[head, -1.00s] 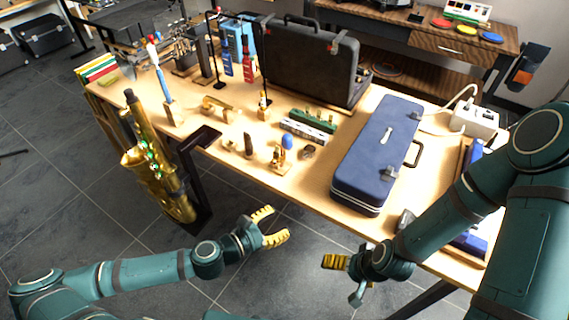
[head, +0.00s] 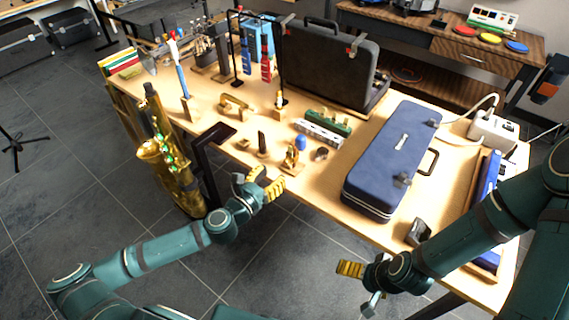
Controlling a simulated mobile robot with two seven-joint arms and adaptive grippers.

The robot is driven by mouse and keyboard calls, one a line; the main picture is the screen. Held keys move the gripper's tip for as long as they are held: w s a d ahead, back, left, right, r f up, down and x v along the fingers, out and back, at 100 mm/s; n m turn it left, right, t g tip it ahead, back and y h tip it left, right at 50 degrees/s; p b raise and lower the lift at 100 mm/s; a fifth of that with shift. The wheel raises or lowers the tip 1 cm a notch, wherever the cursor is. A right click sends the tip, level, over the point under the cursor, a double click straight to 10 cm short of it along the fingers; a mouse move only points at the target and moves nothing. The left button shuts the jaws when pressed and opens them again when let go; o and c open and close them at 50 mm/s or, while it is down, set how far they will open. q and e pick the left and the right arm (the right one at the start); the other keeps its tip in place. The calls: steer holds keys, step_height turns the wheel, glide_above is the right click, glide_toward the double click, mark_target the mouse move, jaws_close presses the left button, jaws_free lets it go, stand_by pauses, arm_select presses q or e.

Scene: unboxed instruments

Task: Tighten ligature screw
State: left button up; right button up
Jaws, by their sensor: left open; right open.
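A small brass-coloured stand with a blue-topped piece (head: 300,143) is on the table near its front edge. A dark upright piece (head: 262,142) stands left of it, and a small dark round item (head: 321,154) lies to its right. The ligature and its screw are too small to tell apart. A brass saxophone (head: 170,165) stands upright at the table's left end. My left gripper (head: 268,183) is open and empty, just off the front edge below the small stands. My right gripper (head: 360,284) is open and empty, off the front edge further right.
A closed blue case (head: 385,165) lies on the table (head: 340,203) at right, with an open black case (head: 325,68) behind. A green and white rack (head: 325,127) lies behind the small stands.

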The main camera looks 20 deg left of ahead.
mark_target(285, 163)
arm_select(q)
steer(key=shift+x, duration=3.15)
jaws_close()
